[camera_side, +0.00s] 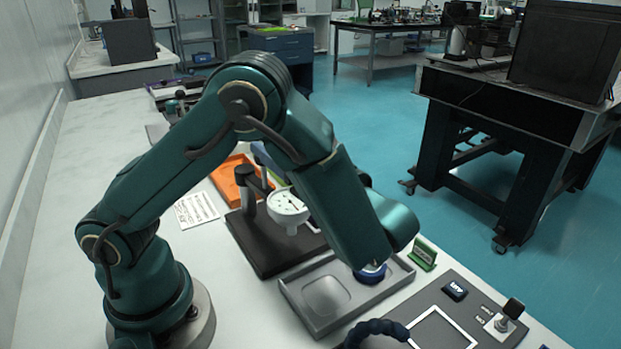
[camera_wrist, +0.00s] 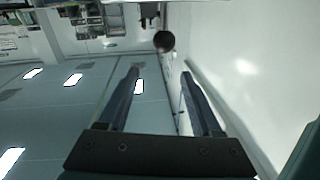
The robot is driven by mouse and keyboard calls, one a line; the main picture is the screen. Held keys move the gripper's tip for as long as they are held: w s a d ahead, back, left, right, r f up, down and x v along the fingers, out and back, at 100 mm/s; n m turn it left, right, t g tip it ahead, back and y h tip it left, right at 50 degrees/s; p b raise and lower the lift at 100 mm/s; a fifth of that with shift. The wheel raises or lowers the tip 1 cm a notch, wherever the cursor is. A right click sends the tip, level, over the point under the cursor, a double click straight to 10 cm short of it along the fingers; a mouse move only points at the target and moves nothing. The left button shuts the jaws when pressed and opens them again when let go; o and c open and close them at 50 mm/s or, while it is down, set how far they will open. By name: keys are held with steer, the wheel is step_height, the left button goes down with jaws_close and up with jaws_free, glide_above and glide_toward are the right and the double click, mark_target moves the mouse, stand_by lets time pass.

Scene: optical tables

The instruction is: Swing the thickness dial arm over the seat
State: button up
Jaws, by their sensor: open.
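The thickness dial (camera_side: 287,206), a round white face with a dark needle, shows in the side view. It is carried by a dark arm on an upright post (camera_side: 246,190) above a black base plate (camera_side: 262,262). I cannot tell for certain which part is the seat. My gripper (camera_wrist: 159,75) shows in the wrist view with its two fingers apart and nothing between them. In the side view my gripper is hidden behind my teal forearm, which passes in front and to the right of the dial. The dial does not clearly show in the wrist view.
A grey tray (camera_side: 317,328) with a rounded recess lies in front of the base plate, and a blue round object (camera_side: 371,273) is partly hidden there. A green block (camera_side: 423,254), an orange tray (camera_side: 230,181) and a printed sheet (camera_side: 197,210) are nearby. The left tabletop is clear.

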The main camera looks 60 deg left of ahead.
mark_target(279, 193)
steer(key=f+n, duration=0.2)
steer(key=f, duration=0.1)
steer(key=shift+s+d+f+n+t, duration=0.1)
steer(key=shift+s+f+n+t, duration=0.05)
steer(key=shift+s+n+t, duration=0.25)
steer(key=shift+f, duration=0.1)
steer(key=shift+s+a, duration=0.15)
steer(key=shift+a, duration=2.45)
jaws_close()
